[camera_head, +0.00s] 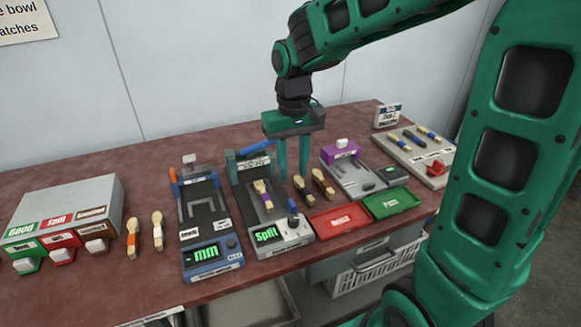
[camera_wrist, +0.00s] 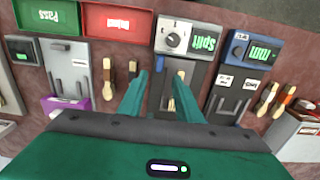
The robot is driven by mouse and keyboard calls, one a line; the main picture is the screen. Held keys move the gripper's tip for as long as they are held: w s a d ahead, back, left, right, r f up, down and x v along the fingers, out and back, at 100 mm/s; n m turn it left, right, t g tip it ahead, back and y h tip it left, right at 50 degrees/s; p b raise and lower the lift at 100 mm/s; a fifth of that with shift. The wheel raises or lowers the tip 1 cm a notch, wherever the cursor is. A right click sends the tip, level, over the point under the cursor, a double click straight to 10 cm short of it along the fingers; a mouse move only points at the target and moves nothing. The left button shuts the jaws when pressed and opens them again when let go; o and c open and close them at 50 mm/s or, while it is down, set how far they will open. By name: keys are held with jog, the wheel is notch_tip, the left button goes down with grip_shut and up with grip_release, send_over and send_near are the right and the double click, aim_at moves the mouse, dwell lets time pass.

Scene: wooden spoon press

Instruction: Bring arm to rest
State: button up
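My gripper (camera_head: 293,176) hangs from the green arm with its two teal fingers apart and pointing down. Nothing shows between them. In the wrist view my gripper (camera_wrist: 160,82) also has its fingers spread, above the table near the press. The press (camera_head: 248,170) shows a green "Split" display, and a wooden spoon with a purple band (camera_head: 262,196) lies on its bed. In the wrist view the press (camera_wrist: 172,65) is partly hidden behind a finger. Two dark-banded spoons (camera_head: 311,186) lie to the right of the press.
A blue device with an "mm" display (camera_head: 212,255) stands left of the press, with two spoons (camera_head: 144,235) beside it. A grey button box (camera_head: 65,215) is far left. Red (camera_head: 339,219) and green (camera_head: 392,202) trays line the front edge. A purple-topped device (camera_head: 340,150) stands behind them.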

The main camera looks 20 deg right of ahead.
jog(key=s+d+m, duration=0.3)
jog(key=s+d, duration=0.5)
jog(key=s, duration=0.3)
jog(key=s+d+m, duration=0.3)
jog(key=s+d, duration=0.6)
jog(key=s, duration=0.3)
jog(key=shift+s+f, duration=0.15)
jog(key=shift+s, duration=0.1)
jog(key=shift+d, duration=0.1)
jog(key=shift+w+f, duration=0.25)
jog(key=shift+w, duration=0.35)
